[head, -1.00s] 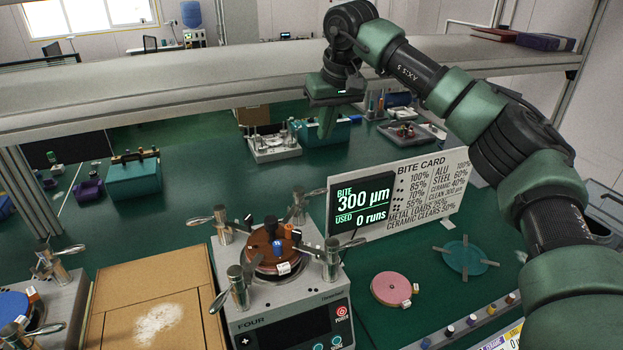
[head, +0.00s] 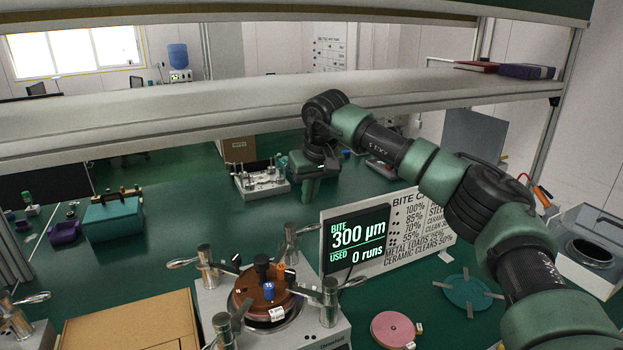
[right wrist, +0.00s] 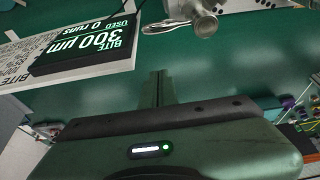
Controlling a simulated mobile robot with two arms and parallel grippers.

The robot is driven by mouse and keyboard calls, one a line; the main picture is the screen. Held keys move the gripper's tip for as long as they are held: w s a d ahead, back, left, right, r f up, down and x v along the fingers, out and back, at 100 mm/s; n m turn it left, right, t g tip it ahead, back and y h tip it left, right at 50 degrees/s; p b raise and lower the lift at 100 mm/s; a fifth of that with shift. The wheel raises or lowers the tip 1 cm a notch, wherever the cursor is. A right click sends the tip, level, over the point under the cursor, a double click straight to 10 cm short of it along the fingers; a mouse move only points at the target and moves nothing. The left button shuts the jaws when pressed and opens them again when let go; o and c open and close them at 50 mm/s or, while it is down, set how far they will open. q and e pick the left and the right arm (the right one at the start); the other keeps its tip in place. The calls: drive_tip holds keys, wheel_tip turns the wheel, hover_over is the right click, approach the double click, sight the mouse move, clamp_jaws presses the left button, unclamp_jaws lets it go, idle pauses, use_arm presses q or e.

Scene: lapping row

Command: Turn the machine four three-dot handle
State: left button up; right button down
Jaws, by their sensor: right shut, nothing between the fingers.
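Machine four (head: 335,338) stands at the bottom centre of the head view, its front cut off by the frame. It has metal clamp handles at its corners: back left (head: 207,266), back right (head: 290,247), front left (head: 224,332) and front right (head: 329,302). Dot marks on them are too small to read. A brown disc (head: 246,292) with small coloured pegs lies between them. My right gripper (head: 309,198) is shut and empty, beyond the machine and behind the bite display. The right wrist view shows its fingers (right wrist: 157,88) apart from a clamp handle (right wrist: 170,26). My left gripper is not in view.
The bite display (head: 357,240) and white bite card (head: 430,220) stand right of the machine. A pink disc (head: 391,328) and a teal disc (head: 467,293) lie nearby. A cardboard box (head: 135,322) is at left. A grey shelf (head: 200,100) crosses above the bench.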

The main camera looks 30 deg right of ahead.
sight(305, 231)
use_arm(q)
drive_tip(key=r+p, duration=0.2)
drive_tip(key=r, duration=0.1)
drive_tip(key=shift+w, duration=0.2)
use_arm(e)
drive_tip(key=f, duration=0.1)
drive_tip(key=s+f, duration=0.2)
drive_tip(key=f, duration=0.1)
drive_tip(key=shift+s+a, duration=0.1)
drive_tip(key=shift+s, duration=0.15)
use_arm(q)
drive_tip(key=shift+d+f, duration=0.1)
use_arm(e)
drive_tip(key=shift+a, duration=0.1)
